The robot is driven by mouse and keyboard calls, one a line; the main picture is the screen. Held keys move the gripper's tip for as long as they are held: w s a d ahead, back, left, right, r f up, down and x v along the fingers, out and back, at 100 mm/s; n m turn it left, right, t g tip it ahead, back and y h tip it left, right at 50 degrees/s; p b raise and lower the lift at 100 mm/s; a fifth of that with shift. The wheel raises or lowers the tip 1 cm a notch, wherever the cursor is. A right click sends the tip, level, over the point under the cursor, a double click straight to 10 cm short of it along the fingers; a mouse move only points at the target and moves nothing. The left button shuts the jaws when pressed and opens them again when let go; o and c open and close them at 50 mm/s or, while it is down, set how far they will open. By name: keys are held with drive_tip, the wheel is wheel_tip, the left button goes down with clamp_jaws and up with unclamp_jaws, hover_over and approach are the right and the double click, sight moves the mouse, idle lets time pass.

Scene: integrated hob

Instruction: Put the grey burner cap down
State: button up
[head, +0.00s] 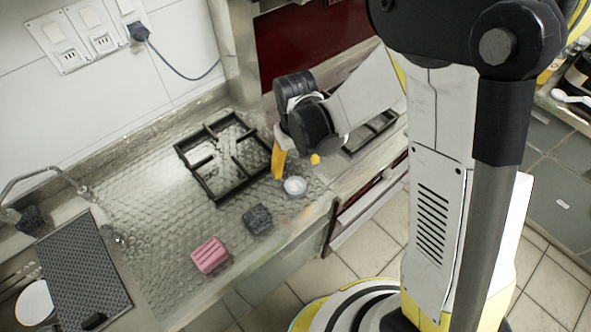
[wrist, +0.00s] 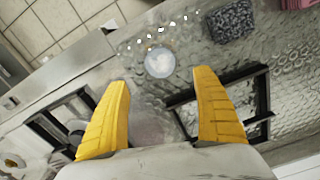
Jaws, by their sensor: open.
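My gripper (head: 297,164) is open, with its yellow fingers pointing down over the worktop beside the left black pan support (head: 222,188). In the wrist view my gripper (wrist: 162,82) shows two widely spread fingers with nothing between them. A small pale round dish-like thing (head: 295,186) stands near the counter's front edge, close to the fingertips. It also shows in the wrist view (wrist: 159,62), beyond the fingertips and apart from them. I cannot make out the grey burner cap for certain. A dark round part (wrist: 76,128) shows by the other pan support, partly behind the left finger.
A dark grey sponge (head: 258,219) and a pink sponge (head: 210,255) lie on the dimpled metal worktop (head: 150,225). A dark ribbed mat (head: 82,270) lies by the tap at the left. The second pan support (head: 372,131) is partly behind my arm.

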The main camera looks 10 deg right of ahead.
drive_tip(key=s+d+r+m+t, duration=0.2)
drive_tip(key=s+d+r, duration=0.3)
drive_tip(key=r, duration=0.5)
drive_tip(key=s+d+r+m+t, duration=0.1)
drive_tip(key=s+d+r+t, duration=0.4)
drive_tip(key=d+r, duration=0.3)
wheel_tip(320, 180, up, 3)
drive_tip(key=shift+s+d+r+m, duration=0.2)
drive_tip(key=shift+s+m, duration=0.1)
drive_tip(key=shift+m, duration=0.1)
